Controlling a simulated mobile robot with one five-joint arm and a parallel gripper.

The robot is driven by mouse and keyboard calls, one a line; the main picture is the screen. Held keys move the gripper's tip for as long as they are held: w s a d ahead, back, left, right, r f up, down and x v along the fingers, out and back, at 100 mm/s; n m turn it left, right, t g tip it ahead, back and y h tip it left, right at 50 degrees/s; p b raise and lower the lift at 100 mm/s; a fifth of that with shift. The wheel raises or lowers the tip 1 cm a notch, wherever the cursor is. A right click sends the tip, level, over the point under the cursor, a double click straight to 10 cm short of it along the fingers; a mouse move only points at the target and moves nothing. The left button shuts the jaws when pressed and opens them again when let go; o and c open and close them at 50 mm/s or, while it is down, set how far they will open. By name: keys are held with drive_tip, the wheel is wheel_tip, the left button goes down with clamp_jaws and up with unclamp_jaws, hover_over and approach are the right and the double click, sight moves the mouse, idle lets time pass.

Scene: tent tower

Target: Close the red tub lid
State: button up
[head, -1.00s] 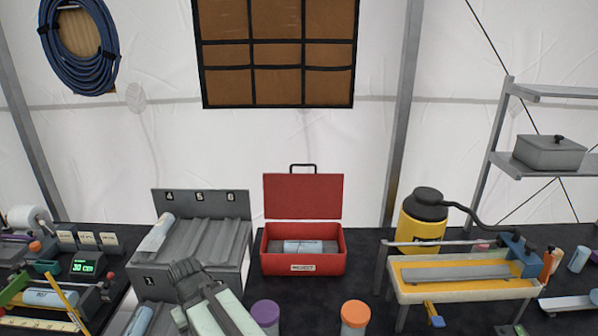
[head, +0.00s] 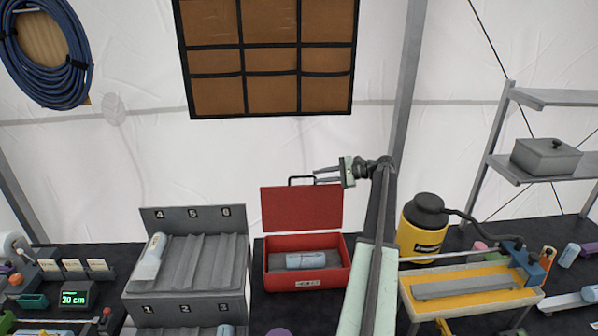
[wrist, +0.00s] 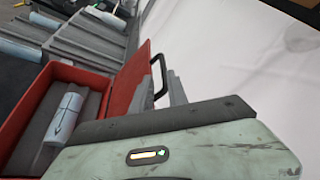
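The red tub (head: 307,279) stands on the dark table with its red lid (head: 301,209) raised upright at the back. A black handle (head: 301,180) is on the lid's top edge. A light blue roll (head: 305,260) lies inside the tub. My gripper (head: 316,176) is at the lid's upper right, fingers pointing left, apart and empty. In the wrist view the lid (wrist: 127,80) and handle (wrist: 159,75) show just beyond my fingers (wrist: 167,83). I cannot tell whether a finger touches the handle.
A grey grooved rack (head: 190,262) with numbered slots stands left of the tub. A yellow canister (head: 421,232) and a yellow tray (head: 468,285) are at the right. A purple-capped jar (head: 279,332) is at the front. White tent wall is behind.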

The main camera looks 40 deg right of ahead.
sight(306, 177)
drive_tip(key=shift+w+d, duration=0.35)
drive_tip(key=b+x, duration=0.2)
drive_tip(key=x, duration=0.5)
drive_tip(key=shift+w+a, duration=0.15)
drive_tip(key=shift+a, duration=0.2)
drive_tip(key=shift+r, duration=0.1)
clamp_jaws()
idle(0.8)
